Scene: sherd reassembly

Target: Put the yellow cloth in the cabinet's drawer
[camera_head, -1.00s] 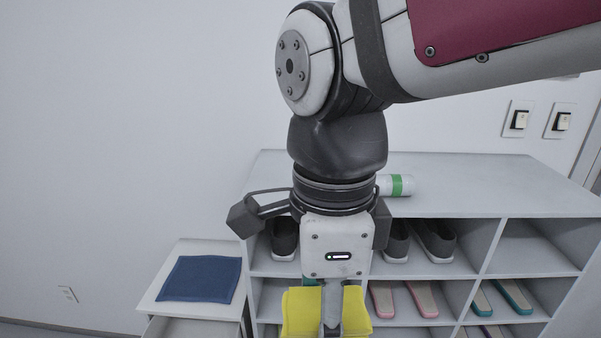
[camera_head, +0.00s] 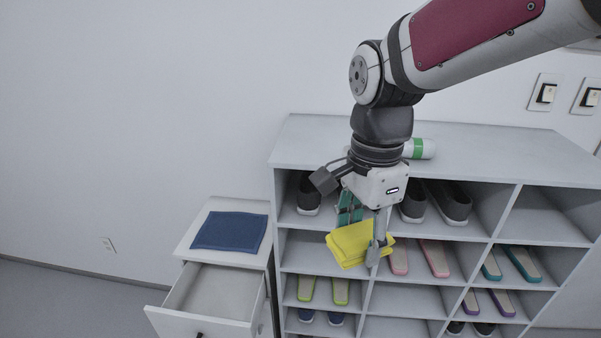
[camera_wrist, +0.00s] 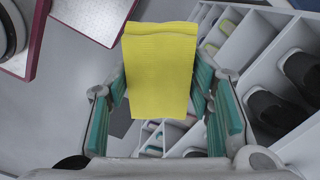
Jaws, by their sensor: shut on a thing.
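The yellow cloth (camera_head: 353,244) is folded and held in my gripper (camera_head: 378,240), in front of the shoe rack. In the wrist view the cloth (camera_wrist: 160,70) hangs between the two teal-padded fingers of my gripper (camera_wrist: 163,100). The white cabinet (camera_head: 196,245) stands at the left of the rack. Its drawer (camera_head: 225,290) is pulled open and the visible part of its inside is empty. The gripper is to the right of the drawer and above it. A dark blue cloth (camera_head: 230,231) lies flat on the cabinet top.
The shoe rack (camera_head: 440,156) holds several shoes and slippers in its compartments, close behind my gripper. A white and green cylinder (camera_head: 420,148) lies on its top. The floor left of the cabinet (camera_head: 70,300) is clear.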

